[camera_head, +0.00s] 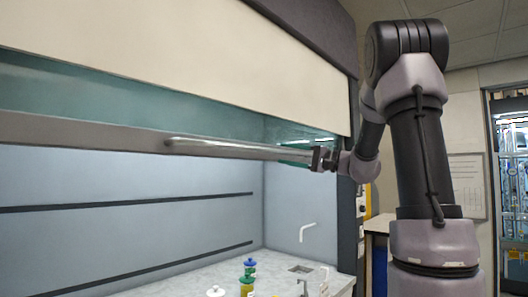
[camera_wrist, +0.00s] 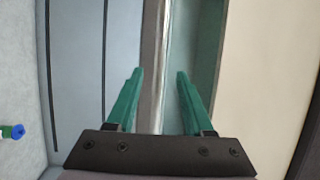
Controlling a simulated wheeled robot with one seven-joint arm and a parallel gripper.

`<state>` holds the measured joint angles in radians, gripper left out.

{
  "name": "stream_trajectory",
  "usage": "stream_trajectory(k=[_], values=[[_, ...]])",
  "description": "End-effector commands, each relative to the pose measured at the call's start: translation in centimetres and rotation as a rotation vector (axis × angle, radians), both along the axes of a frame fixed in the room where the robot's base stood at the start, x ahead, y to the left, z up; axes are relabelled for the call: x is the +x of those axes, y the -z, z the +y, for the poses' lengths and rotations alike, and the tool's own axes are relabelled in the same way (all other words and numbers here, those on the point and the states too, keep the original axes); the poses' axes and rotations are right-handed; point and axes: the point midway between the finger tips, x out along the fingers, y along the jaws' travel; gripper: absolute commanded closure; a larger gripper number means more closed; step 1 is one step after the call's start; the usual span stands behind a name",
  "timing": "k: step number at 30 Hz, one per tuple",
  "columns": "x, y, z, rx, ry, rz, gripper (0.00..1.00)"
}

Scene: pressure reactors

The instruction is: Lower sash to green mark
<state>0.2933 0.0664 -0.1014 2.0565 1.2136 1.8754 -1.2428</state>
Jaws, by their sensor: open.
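The fume hood sash has teal glass (camera_head: 120,95) and a grey lower frame (camera_head: 60,130). A long silver handle bar (camera_head: 235,150) runs along that frame. My gripper (camera_head: 322,158) is at the right end of the bar. In the wrist view my gripper (camera_wrist: 157,76) is open, its two green fingers on either side of the bar (camera_wrist: 158,45). The bar looks nearer the left finger, and I cannot tell whether either finger touches it. I cannot make out a green mark on the hood; the arm hides part of the right post.
The hood's cream upper panel (camera_head: 190,55) is above the sash. Below, the worktop (camera_head: 190,284) holds small bottles, including a green one with a blue cap (camera_head: 249,268), and a white spout (camera_head: 306,231). A glassware cabinet (camera_head: 511,180) stands at far right.

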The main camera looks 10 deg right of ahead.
Motion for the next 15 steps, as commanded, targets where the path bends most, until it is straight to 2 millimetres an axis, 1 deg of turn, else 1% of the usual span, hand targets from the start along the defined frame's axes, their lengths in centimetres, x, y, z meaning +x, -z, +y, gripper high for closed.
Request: stream_trajectory(k=[1, 3, 9, 12, 15], values=[[0.5, -0.2, 1.0, -0.001, -0.005, -0.001, 0.48], [1.2, -0.4, 2.2, -0.002, -0.005, -0.001, 0.48], [3.0, -1.1, 5.2, -0.002, -0.004, 0.001, 0.48], [3.6, -1.3, 6.2, -0.002, -0.004, 0.001, 0.48], [4.0, -1.4, 6.8, -0.002, -0.002, 0.001, 0.48]])
